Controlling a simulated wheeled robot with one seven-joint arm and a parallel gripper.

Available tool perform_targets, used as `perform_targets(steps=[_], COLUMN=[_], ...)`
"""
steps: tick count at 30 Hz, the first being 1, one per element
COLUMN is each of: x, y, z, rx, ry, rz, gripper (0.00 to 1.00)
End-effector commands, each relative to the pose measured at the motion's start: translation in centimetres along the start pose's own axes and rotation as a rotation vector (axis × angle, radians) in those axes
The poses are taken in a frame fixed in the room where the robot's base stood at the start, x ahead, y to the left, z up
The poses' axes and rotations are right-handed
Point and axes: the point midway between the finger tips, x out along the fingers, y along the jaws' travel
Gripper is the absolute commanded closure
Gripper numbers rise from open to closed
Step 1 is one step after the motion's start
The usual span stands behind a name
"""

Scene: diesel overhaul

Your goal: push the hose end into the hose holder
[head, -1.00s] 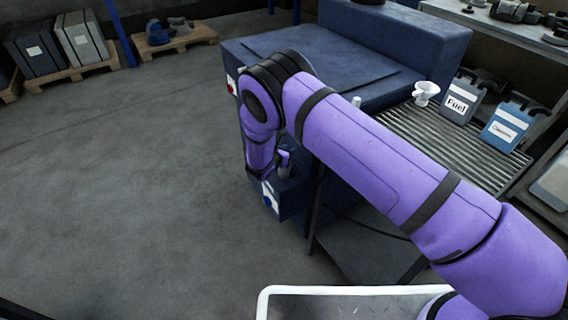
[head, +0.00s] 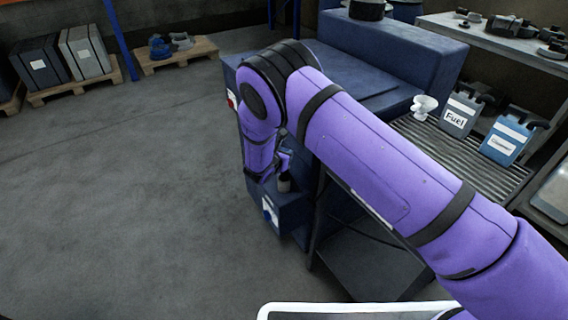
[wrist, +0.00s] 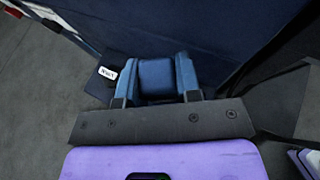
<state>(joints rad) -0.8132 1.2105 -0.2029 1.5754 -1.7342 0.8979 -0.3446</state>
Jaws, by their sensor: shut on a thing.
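My gripper (wrist: 157,72) points down beside the blue machine in the wrist view, its two blue fingers closed on a dark blue block-like piece (wrist: 157,76), which I take for the hose end. In the head view my gripper (head: 283,164) is mostly behind my purple wrist. A short grey cylinder (head: 284,183) shows just under it, at the top of a dark blue box (head: 292,211) on the machine's side. This box, with a white label (head: 270,211), seems to be the hose holder. The label also shows in the wrist view (wrist: 107,73). I cannot tell whether the hose end is inside.
The blue machine (head: 360,80) stands close beside my arm. A slatted bench (head: 420,140) holds a white funnel (head: 424,106), a fuel can (head: 459,113) and a blue can (head: 505,142). A dark low shelf (head: 370,265) lies below. The floor at left is clear.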

Motion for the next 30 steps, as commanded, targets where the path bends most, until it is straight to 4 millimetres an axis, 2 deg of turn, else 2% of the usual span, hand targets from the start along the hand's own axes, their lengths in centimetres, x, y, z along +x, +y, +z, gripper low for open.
perform_targets(steps=[3, 12, 30], x=[-0.9, -2.1, -3.3], y=[0.1, 0.1, 0.1], z=[2.2, 5.1, 7.9], rx=[0.002, 0.001, 0.001], ry=[-0.003, -0.001, -0.001], rz=[0.001, 0.001, 0.001], gripper=[1.00, 1.00, 1.00])
